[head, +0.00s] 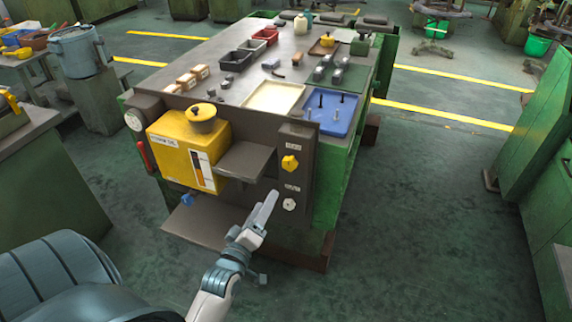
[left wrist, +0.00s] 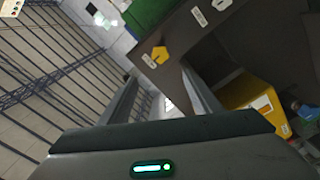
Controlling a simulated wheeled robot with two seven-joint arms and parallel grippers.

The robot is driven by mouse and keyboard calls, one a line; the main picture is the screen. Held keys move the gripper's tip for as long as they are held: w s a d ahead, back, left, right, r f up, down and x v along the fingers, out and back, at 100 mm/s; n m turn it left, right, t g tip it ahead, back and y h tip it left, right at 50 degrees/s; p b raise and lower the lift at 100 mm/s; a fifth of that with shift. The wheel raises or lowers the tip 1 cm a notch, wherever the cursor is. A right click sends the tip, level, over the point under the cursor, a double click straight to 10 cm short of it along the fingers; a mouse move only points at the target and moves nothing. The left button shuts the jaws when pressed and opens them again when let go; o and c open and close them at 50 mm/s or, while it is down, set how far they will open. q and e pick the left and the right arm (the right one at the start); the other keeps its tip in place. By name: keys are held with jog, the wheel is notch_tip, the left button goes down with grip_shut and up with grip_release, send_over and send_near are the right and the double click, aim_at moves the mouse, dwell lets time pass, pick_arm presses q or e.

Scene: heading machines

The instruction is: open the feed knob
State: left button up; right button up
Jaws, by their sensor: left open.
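A dark panel (head: 296,143) on the front right of the workbench carries two knobs, each with a small label above it that I cannot read. The upper knob is yellow (head: 289,163); a yellow knob also shows in the left wrist view (left wrist: 160,54). The lower knob is white (head: 289,204). I cannot tell which is the feed knob. My left gripper (head: 268,200) is open, just left of the white knob in the head view, and seems apart from it. Its fingers (left wrist: 158,85) show in the left wrist view with no knob clearly between them.
A yellow box (head: 185,150) with a yellow cap (head: 202,112) is mounted left of the panel. A dark shelf (head: 243,162) juts out beside it. A blue tray (head: 333,112) sits on the bench top (head: 230,95). Open green floor (head: 400,220) lies right.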

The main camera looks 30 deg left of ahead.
aim_at(287, 165)
pick_arm(q)
jog(key=shift+w, duration=0.1)
jog(key=p+x, duration=0.3)
jog(key=x, duration=1.2)
jog(key=shift+w+p, duration=0.35)
jog(key=shift+p, duration=0.05)
jog(key=shift+x, duration=0.8)
jog(key=shift+c, duration=0.4)
jog(key=c, duration=1)
